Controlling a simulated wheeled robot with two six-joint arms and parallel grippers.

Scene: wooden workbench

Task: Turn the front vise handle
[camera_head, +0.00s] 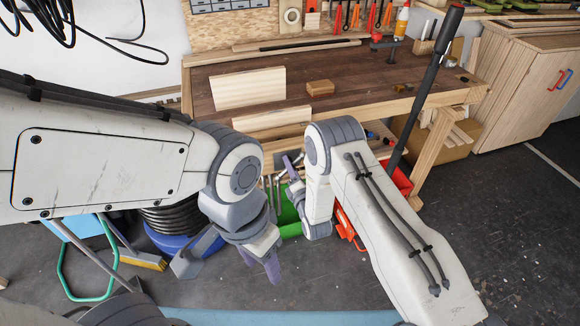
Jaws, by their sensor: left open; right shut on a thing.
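The front vise's light wooden jaw (271,118) stands at the front edge of the workbench (350,82). Its handle is hidden from this view behind my arms. My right gripper (292,168) is just below and in front of the jaw, with a purple finger showing. It is shut on what seems to be the front vise handle, though the grip itself is mostly covered by my wrist. My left gripper (228,268) is lower and nearer, pointing down. Its fingers are spread apart, with nothing visible between them.
An upright light board (247,88) and a small wooden block (320,88) are on the bench top. A blue bucket (180,243), a green bin (290,212) and a red crate (398,178) are below. A wooden cabinet (525,90) stands at the right. The floor at right is clear.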

